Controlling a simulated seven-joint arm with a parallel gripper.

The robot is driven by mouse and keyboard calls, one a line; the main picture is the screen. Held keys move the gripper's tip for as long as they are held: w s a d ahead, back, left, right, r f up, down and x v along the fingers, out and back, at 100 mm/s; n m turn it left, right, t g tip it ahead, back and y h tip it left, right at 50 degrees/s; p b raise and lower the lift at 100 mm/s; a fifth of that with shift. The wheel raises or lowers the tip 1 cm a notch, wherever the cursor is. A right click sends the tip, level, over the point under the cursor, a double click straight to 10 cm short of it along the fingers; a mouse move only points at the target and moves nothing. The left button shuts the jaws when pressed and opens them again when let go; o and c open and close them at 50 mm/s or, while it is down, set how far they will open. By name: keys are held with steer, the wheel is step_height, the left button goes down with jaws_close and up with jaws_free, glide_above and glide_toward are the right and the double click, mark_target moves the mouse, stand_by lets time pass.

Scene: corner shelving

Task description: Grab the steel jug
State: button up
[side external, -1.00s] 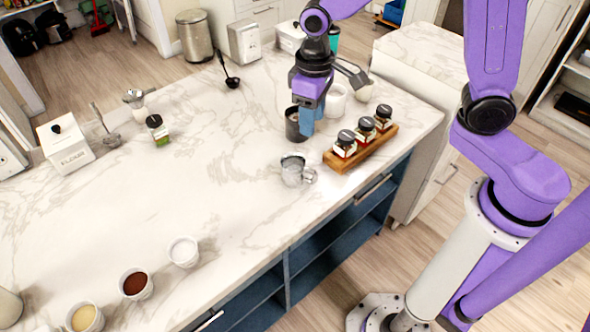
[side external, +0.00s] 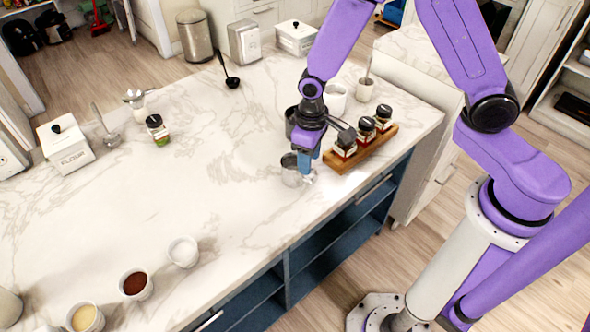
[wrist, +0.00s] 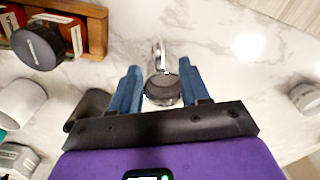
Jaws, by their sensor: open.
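The steel jug (side external: 290,175) stands upright on the marble counter, left of the spice rack. My gripper (side external: 305,166) is low over its right, handle side and partly hides it. In the wrist view the jug (wrist: 162,90) shows between my two blue fingers, with its handle pointing up the picture. My gripper (wrist: 160,72) is open, with a finger on each side of the jug. Whether either finger touches it I cannot tell.
A wooden rack (side external: 372,148) with dark-lidded jars stands close to the right of my gripper. A dark cup (side external: 290,122) and a white cup (side external: 336,104) stand behind it. Small bowls (side external: 183,252) are at the front left. The counter's middle is clear.

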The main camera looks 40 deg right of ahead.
steer(key=shift+f, duration=2.6)
jaws_close()
